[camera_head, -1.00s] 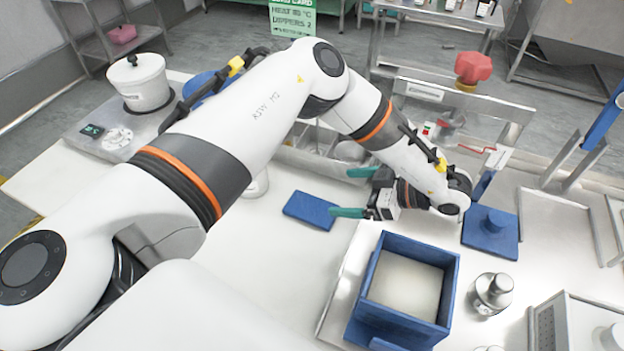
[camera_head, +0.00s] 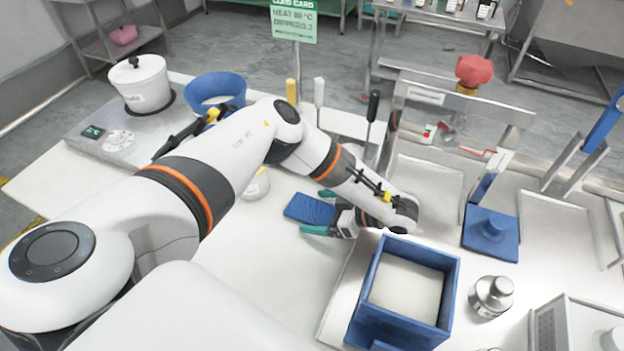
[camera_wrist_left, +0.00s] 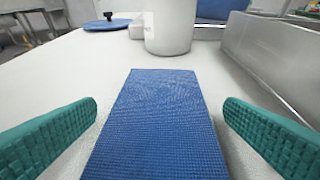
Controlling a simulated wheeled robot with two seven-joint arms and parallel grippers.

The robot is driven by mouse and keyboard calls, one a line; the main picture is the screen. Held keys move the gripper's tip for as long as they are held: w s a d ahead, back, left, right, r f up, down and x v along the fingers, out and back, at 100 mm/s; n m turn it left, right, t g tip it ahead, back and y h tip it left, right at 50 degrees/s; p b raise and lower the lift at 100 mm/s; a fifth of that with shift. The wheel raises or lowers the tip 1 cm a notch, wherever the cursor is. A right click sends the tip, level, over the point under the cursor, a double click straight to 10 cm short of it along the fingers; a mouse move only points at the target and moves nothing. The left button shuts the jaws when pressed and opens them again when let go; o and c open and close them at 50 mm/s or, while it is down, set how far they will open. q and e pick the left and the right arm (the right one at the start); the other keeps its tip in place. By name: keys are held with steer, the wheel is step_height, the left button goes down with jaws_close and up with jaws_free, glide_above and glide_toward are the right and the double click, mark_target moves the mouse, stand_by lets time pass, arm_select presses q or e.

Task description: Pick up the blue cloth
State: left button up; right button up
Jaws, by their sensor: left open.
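The blue cloth (camera_head: 308,208) is a flat rectangle on the white table, left of the blue box. In the left wrist view the cloth (camera_wrist_left: 158,125) lies in the middle, between the two green fingers. My left gripper (camera_head: 318,213) is open, with its fingers on either side of the cloth's right part. It also shows in the left wrist view (camera_wrist_left: 158,135), where gaps separate both fingers from the cloth. My right gripper is not in view.
A blue box (camera_head: 403,290) with pale contents stands to the right of the gripper. A white container (camera_head: 256,185) stands just beyond the cloth, and a blue bowl (camera_head: 215,90) lies farther back. Bare table lies in front of the cloth.

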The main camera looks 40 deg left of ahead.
arm_select(q)
steer(key=c, duration=1.1)
steer(key=shift+o, duration=0.2)
